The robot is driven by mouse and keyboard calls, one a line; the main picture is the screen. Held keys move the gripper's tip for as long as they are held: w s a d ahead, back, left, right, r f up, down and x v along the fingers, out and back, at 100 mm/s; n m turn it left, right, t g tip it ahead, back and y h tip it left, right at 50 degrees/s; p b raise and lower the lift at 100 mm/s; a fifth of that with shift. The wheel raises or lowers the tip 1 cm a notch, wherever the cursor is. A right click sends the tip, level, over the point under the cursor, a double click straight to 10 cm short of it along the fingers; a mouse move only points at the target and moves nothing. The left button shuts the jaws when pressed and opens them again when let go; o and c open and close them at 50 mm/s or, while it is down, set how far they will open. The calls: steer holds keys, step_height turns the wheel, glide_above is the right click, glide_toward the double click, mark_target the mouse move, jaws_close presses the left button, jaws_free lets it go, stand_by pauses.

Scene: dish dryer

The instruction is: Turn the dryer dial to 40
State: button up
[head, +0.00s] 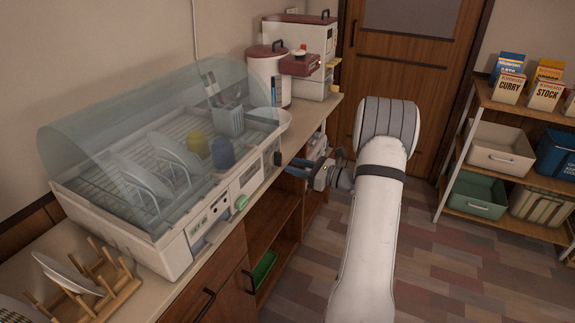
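The dish dryer (155,238) is a white unit with a clear domed lid, standing on the counter at the left. Its front carries a control panel (207,221) with a small display and dark marks. A round pale green knob (241,202), which looks like the dial, sticks out right of the panel. Its setting is too small to read. My gripper (290,167) is right of the knob, off the dryer's front right end and apart from the knob. Its dark fingers point left, look spread and hold nothing.
Plates and cups stand inside the dryer. A wooden rack (105,290) with a plate is at the near left. A rice container (268,75) and appliances stand at the counter's far end. A shelf (490,105) with boxes and bins is at right. The floor between is clear.

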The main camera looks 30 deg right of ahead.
steer(key=v, duration=0.4)
stand_by(0.4)
